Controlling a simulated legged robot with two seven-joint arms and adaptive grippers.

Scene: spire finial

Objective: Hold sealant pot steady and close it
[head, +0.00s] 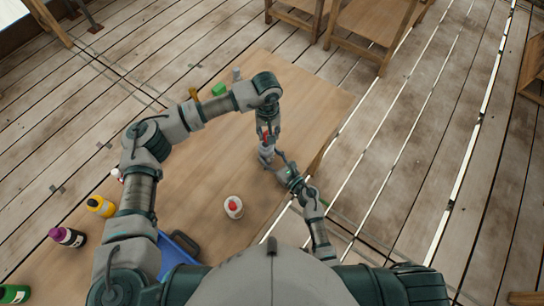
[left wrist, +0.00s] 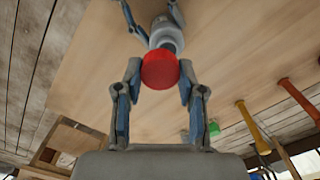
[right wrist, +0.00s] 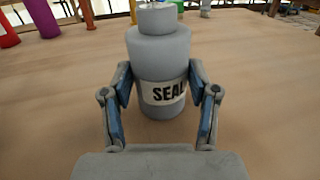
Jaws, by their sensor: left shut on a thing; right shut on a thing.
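The sealant pot (right wrist: 158,60) is a grey stepped bottle with a narrow neck and a label reading "SEAL". It stands upright on the table; it also shows in the head view (head: 266,153). My right gripper (right wrist: 160,85) is shut on the pot's body, one finger on each side. My left gripper (left wrist: 160,85) is shut on a round red cap (left wrist: 160,70), above the pot (left wrist: 165,32) and close to its neck. My left gripper comes down from above in the head view (head: 266,132). I cannot tell whether cap and neck touch.
A white container with a red top (head: 233,207) stands nearer me on the wooden table (head: 215,160). Yellow (head: 100,206), purple-capped (head: 67,237) and green (head: 14,295) bottles line the left side. A blue tray (head: 178,250) lies at the near edge. Stools (head: 370,30) stand beyond.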

